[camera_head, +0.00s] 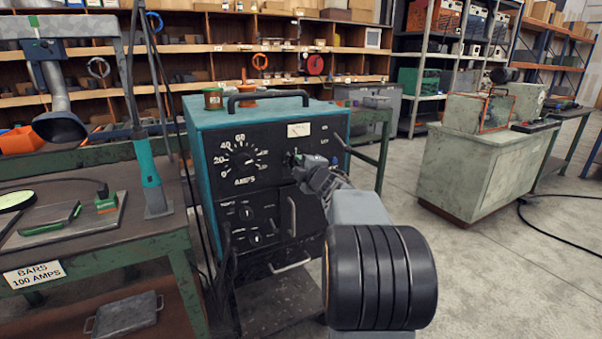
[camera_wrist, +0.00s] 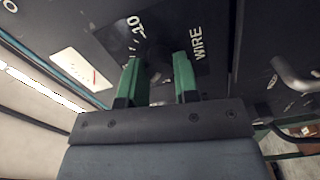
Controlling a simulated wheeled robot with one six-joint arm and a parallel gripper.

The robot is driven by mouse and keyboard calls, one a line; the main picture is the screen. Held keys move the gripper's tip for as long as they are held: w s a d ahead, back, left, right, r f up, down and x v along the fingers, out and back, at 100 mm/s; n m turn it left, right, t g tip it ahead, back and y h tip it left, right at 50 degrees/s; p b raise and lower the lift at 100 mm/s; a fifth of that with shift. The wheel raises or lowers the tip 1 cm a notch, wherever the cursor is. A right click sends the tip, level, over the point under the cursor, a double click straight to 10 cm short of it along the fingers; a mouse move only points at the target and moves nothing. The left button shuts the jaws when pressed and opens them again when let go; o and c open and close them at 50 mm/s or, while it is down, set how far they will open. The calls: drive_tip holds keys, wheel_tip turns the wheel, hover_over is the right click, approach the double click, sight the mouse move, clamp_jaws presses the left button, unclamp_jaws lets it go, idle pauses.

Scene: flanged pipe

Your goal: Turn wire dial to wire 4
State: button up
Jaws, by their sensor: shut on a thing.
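The teal and black welding machine (camera_head: 264,105) stands in the middle of the head view, its panel facing me. My gripper (camera_head: 294,159) reaches the upper right of that panel. In the wrist view my gripper's green fingers (camera_wrist: 158,60) are shut on the wire dial's dark knob (camera_wrist: 157,68). The WIRE label (camera_wrist: 198,43) is beside the right finger and a 10 mark shows beyond the left finger. The fingers hide most of the scale, and I cannot tell which number the knob points to. In the head view my gripper and arm hide the dial.
The AMPS dial (camera_head: 240,160) is left of my gripper, and a small meter (camera_head: 299,130) is just above it. A panel handle (camera_wrist: 292,75) shows at the right of the wrist view. A green workbench (camera_head: 110,245) stands at left. Open floor lies to the right.

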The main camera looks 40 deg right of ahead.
drive_tip(key=shift+n+b, duration=0.3)
drive_tip(key=shift+n, duration=0.2)
drive_tip(key=o, duration=0.9)
drive_tip(key=s, duration=0.4)
drive_tip(key=s+a+p, duration=0.1)
drive_tip(key=s, duration=0.4)
drive_tip(key=s+a, duration=0.1)
drive_tip(key=s, duration=0.3)
drive_tip(key=shift+s, duration=0.35)
